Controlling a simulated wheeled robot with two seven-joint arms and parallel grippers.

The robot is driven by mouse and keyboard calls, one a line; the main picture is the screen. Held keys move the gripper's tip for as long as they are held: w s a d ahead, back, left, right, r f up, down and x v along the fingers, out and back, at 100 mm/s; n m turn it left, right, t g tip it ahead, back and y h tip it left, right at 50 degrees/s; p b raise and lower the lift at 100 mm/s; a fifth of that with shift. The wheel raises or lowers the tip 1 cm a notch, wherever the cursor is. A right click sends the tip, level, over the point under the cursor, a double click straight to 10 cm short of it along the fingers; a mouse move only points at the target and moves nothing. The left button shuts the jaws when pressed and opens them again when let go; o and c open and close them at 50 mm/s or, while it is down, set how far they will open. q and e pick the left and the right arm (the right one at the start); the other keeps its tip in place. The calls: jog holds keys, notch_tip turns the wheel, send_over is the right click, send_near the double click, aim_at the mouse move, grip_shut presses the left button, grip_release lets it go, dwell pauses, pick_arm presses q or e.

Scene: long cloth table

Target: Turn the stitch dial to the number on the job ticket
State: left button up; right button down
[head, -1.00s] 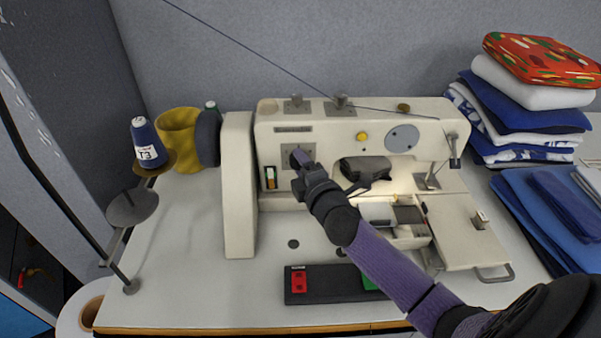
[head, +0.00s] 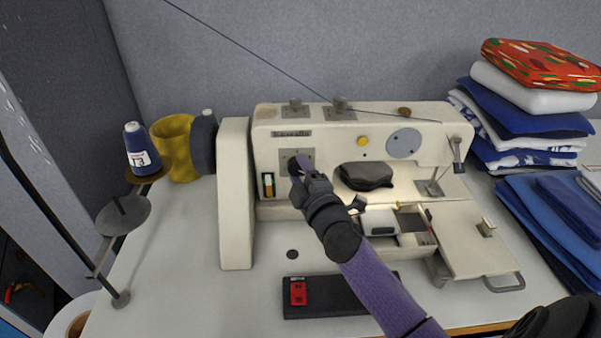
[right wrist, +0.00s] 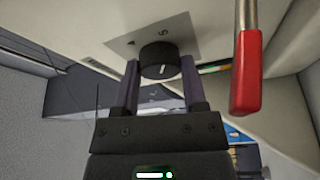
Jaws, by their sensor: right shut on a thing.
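The stitch dial (right wrist: 160,62) is a black round knob with a white mark, on a grey plate (right wrist: 183,37) on the front of the cream sewing machine (head: 235,200). A character like 5 or S shows on the plate above the dial; the other markings are too small or hidden. My right gripper (right wrist: 160,78) has one purple finger on each side of the dial and is shut on it. In the head view the right gripper (head: 298,168) hides most of the dial. I cannot make out a job ticket for certain. My left gripper is not in view.
A red-tipped lever (right wrist: 248,70) hangs close to the right of the gripper in the wrist view. A thread cone (head: 139,150) stands left; folded cloths (head: 525,125) are stacked right.

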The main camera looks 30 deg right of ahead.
jog(key=shift+f, duration=0.1)
jog(key=shift+c, duration=0.7)
grip_release()
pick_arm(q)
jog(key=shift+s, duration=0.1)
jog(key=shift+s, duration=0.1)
pick_arm(e)
jog(key=shift+s, duration=0.15)
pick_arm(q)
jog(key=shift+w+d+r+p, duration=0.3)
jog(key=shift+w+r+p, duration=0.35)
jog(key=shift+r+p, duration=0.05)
pick_arm(e)
jog(key=v, duration=0.9)
jog(key=shift+s, duration=0.35)
